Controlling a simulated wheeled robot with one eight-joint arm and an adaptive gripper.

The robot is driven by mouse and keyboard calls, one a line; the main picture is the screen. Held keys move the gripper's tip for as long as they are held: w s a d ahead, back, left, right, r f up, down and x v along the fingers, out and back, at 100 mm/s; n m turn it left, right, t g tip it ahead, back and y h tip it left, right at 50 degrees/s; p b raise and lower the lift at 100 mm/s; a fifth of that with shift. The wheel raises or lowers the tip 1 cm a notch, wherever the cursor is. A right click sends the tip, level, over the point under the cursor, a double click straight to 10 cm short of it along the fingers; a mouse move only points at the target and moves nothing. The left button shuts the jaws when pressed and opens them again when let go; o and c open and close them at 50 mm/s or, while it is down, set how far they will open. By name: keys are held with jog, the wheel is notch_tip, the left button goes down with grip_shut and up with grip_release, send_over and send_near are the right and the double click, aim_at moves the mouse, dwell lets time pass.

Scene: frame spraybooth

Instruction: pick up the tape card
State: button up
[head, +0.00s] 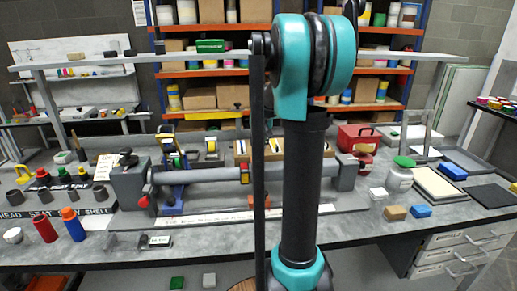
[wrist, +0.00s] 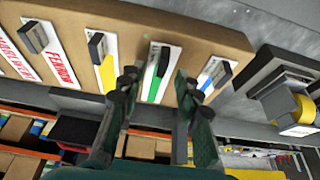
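In the wrist view, several white cards with black clips stand in a row on a tan board (wrist: 225,32). One card has a green stripe (wrist: 153,88), one a yellow stripe (wrist: 107,72), and one a blue stripe (wrist: 209,80). Cards with red lettering (wrist: 57,66) are at the left. I cannot tell which is the tape card. My gripper (wrist: 156,77) is open, its two fingers on either side of the green-striped card; contact is unclear. In the head view, the tan board (head: 242,152) is partly hidden behind my arm.
A long grey tube (head: 205,176) on stands lies across the bench in front of the board. A red box (head: 358,138) stands to the right. In the wrist view, a grey and yellow object (wrist: 293,108) is close to the board's right end.

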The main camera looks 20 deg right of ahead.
jog(key=shift+w+f, duration=0.15)
jog(key=shift+f, duration=0.2)
grip_shut()
jog(key=shift+r, duration=0.1)
